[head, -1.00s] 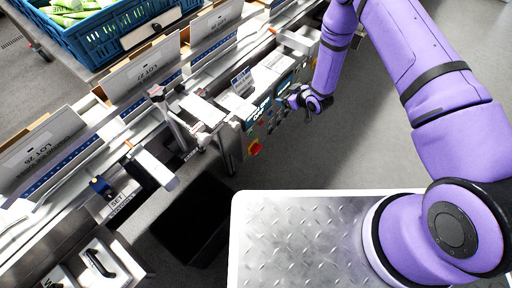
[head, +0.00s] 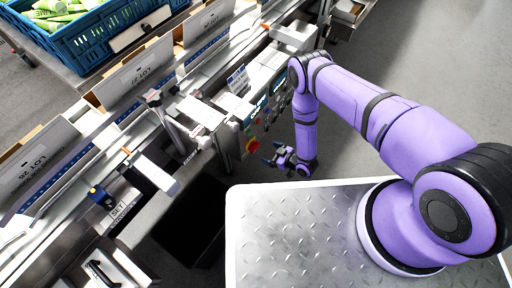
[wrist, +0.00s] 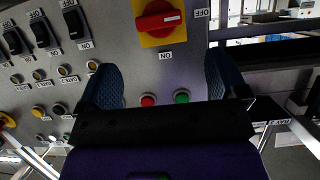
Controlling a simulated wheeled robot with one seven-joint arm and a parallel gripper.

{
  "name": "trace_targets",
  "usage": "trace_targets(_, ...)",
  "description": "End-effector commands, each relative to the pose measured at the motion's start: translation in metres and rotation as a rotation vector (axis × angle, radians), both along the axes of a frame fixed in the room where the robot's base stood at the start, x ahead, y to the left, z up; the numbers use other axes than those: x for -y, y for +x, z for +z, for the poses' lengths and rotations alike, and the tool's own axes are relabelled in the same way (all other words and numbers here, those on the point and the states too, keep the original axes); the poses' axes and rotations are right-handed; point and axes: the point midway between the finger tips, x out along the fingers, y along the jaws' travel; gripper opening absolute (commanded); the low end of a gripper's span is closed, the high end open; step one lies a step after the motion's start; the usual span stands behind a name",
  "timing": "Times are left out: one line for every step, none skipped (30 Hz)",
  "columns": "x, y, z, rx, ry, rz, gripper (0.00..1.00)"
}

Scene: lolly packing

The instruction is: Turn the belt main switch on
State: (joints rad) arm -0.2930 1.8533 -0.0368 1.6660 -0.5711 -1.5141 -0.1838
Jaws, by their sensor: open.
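The red rotary switch (wrist: 158,20) on a yellow plate sits at the top of the wrist view. Its handle lies horizontal, with its white mark toward the OFF label (wrist: 201,13) on the right; an ON label (wrist: 166,55) is below it. In the head view the red and yellow switch (head: 253,146) is on the front of the control panel. My gripper (head: 279,157) is just right of it there. In the wrist view my gripper (wrist: 161,70) is open and empty, its blue fingers below and either side of the switch, apart from the handle.
A red button (wrist: 148,100) and a green button (wrist: 182,96) lie between my fingers. Black rocker switches (wrist: 43,33) and several small buttons fill the panel's left. The belt line with boxes (head: 135,75) runs along the left. Open floor (head: 400,70) lies right.

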Motion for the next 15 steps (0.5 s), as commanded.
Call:
trace_targets(-0.007,0.004,-0.003,0.002,0.001,0.003,0.92)
trace_targets(-0.011,0.008,-0.005,0.002,0.001,0.003,0.92)
trace_targets(-0.016,0.012,-0.008,0.003,0.000,0.002,0.92)
trace_targets(-0.020,0.015,-0.010,0.003,0.000,0.002,0.92)
trace_targets(-0.024,0.019,-0.012,0.003,-0.001,0.002,0.92)
trace_targets(-0.029,0.023,-0.014,0.004,0.001,0.002,0.92)
trace_targets(-0.033,0.026,-0.017,0.003,0.000,0.002,0.92)
trace_targets(-0.037,0.029,-0.019,0.003,-0.001,0.002,0.92)
trace_targets(-0.041,0.032,-0.021,0.003,0.000,0.001,0.92)
trace_targets(-0.045,0.035,-0.023,0.002,0.000,0.001,0.92)
trace_targets(-0.048,0.037,-0.024,0.002,0.000,0.001,0.92)
trace_targets(-0.051,0.040,-0.026,0.002,0.000,0.001,0.92)
trace_targets(-0.054,0.042,-0.028,0.002,0.000,0.001,0.92)
trace_targets(-0.056,0.044,-0.029,0.001,-0.001,0.001,0.92)
trace_targets(-0.059,0.046,-0.030,0.001,-0.001,0.001,0.92)
